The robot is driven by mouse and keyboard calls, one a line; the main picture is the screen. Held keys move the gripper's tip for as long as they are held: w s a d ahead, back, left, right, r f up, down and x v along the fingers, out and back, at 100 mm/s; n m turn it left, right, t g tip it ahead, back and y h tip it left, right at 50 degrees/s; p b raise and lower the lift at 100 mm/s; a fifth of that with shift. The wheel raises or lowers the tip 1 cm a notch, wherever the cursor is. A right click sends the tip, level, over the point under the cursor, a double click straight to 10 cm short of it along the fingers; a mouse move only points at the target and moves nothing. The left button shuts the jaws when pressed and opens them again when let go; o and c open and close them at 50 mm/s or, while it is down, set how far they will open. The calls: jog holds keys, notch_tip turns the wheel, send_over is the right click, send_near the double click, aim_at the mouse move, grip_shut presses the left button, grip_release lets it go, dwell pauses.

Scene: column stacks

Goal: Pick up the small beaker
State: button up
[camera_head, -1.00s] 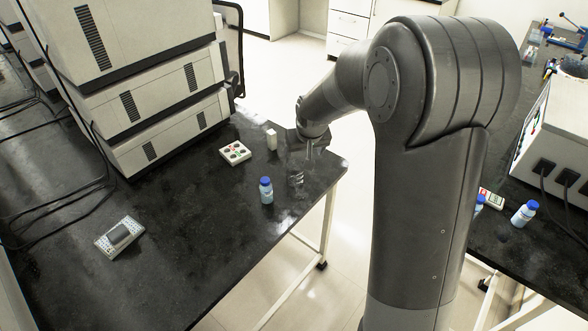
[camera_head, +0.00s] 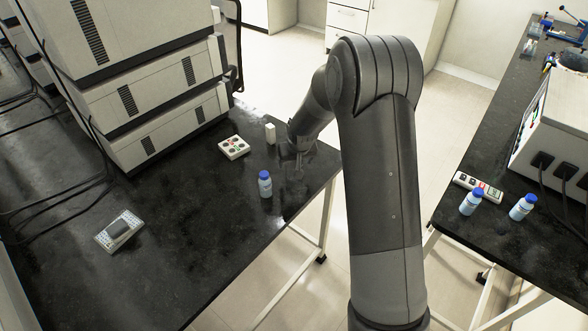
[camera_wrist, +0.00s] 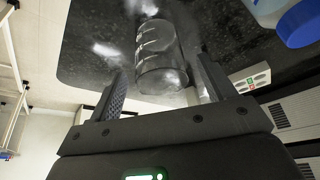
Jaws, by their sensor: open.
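The small beaker (camera_wrist: 160,62) is clear glass with pale markings and stands on the black bench top. In the wrist view it lies between and just beyond the two finger tips of my gripper (camera_wrist: 160,82). The fingers are apart, one to each side of it, and I see no clear contact. In the head view my gripper (camera_head: 299,152) is low over the bench's right corner. The beaker there is mostly lost against the dark top and behind my gripper.
A blue-capped bottle (camera_head: 265,184) stands close to the left of my gripper. A white tray (camera_head: 234,147) and a small white box (camera_head: 270,133) are behind it. Stacked instruments (camera_head: 150,90) fill the back left. The bench's right edge (camera_head: 335,178) is near.

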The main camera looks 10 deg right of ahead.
jog(key=x, duration=0.4)
jog(key=shift+s+f, duration=0.1)
jog(key=shift+s, duration=0.05)
jog(key=c, duration=1.1)
